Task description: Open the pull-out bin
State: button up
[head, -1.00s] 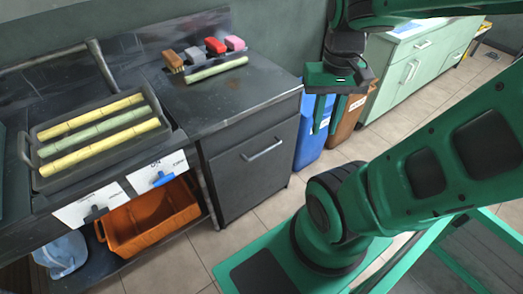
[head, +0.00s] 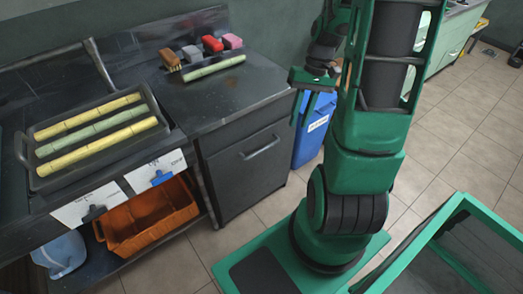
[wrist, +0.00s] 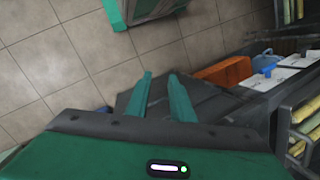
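The dark grey pull-out bin front (head: 247,180) is a closed panel under the metal counter, with a silver bar handle (head: 263,148) across its upper part. My gripper (head: 304,108) hangs to the upper right of the handle in the head view, apart from it, its fingers pointing down. The wrist view shows its two green fingers (wrist: 160,100) spread apart with nothing between them. Dark counter surfaces lie beyond the fingers there; I cannot make out the handle in that view.
A blue bin (head: 312,135) stands right of the cabinet, partly behind my arm. The counter (head: 215,105) holds sponges, a brush and a cane piece. A tray (head: 42,181) of cane lies left. An orange crate (head: 150,217) sits on the lower shelf. Floor before the cabinet is clear.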

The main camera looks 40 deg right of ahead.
jog(key=w+d+f+t+y, duration=0.1)
jog(key=w+d+f+y, duration=0.1)
jog(key=f, duration=0.5)
jog(key=w+d+f+t+y, duration=0.1)
jog(key=w+f+y, duration=0.2)
jog(key=f, duration=0.4)
jog(key=m+t+y, duration=0.4)
jog(key=m+t, duration=0.1)
jog(key=t, duration=0.5)
send_near(263, 150)
jog(key=x, duration=1)
jog(key=shift+w+d+f, duration=0.2)
jog(key=shift+w+f, duration=0.15)
jog(key=shift+w, duration=0.15)
grip_shut()
